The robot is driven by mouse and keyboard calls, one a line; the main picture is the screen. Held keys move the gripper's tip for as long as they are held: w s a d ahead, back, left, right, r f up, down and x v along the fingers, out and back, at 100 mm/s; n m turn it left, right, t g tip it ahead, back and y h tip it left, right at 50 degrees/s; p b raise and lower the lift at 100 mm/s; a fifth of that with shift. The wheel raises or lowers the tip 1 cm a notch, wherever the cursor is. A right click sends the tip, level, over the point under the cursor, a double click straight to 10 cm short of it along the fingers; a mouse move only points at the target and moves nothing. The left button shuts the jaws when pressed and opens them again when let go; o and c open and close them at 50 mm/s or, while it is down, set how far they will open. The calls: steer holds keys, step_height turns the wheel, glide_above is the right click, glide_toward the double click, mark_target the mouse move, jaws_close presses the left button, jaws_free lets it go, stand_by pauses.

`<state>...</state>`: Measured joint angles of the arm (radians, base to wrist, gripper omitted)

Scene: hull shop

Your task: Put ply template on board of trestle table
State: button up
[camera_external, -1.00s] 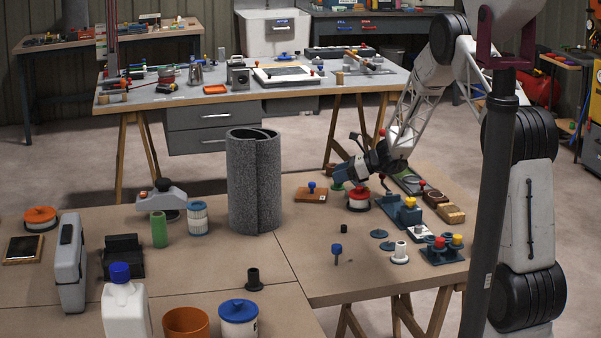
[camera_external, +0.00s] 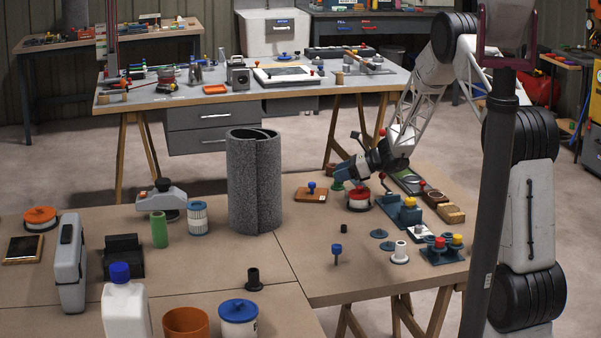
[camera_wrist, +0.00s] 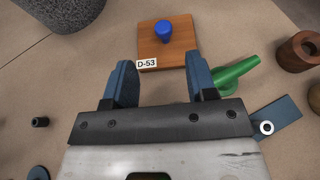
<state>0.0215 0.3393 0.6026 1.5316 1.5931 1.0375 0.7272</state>
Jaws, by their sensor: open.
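The ply template is a flat orange-brown wooden plate (camera_external: 309,197) with a blue knob, lying on the near right table. In the wrist view, the plate (camera_wrist: 150,50) carries a tag reading D-53 and its blue knob stands up. My gripper (camera_external: 341,172) is above the table, just right of the plate in the external view. In the wrist view, my gripper's blue fingers (camera_wrist: 162,78) are apart and empty, with the template beyond their tips. The near trestle table's brown board (camera_external: 310,255) has wooden legs beneath it. A grey-topped trestle table (camera_external: 150,95) stands behind.
A green handled object (camera_wrist: 232,75) lies close to the right finger. A red-and-white round container (camera_external: 358,204) and blue blocks (camera_external: 400,215) stand right of the template. A tall grey foam roll (camera_external: 250,185) stands to its left. The front of the near right board has bare room.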

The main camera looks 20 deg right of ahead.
steer(key=s+d+r+n+g+h, duration=0.2)
steer(key=s+r+n, duration=0.4)
steer(key=s+r, duration=0.65)
steer(key=s+d+r+n+g+h, duration=0.15)
steer(key=s+r+n, duration=0.45)
steer(key=s+r, duration=0.65)
steer(key=s+d+n+h, duration=0.3)
steer(key=s, duration=0.9)
steer(key=s+d+r+n+h, duration=0.1)
steer(key=s+d+n+h, duration=0.2)
steer(key=s, duration=0.8)
steer(key=s+d+n+t+h, duration=0.1)
steer(key=s+d+n+h, duration=0.2)
steer(key=s, duration=0.9)
steer(key=shift+s+d+r+n, duration=0.3)
steer(key=shift+d+n, duration=0.3)
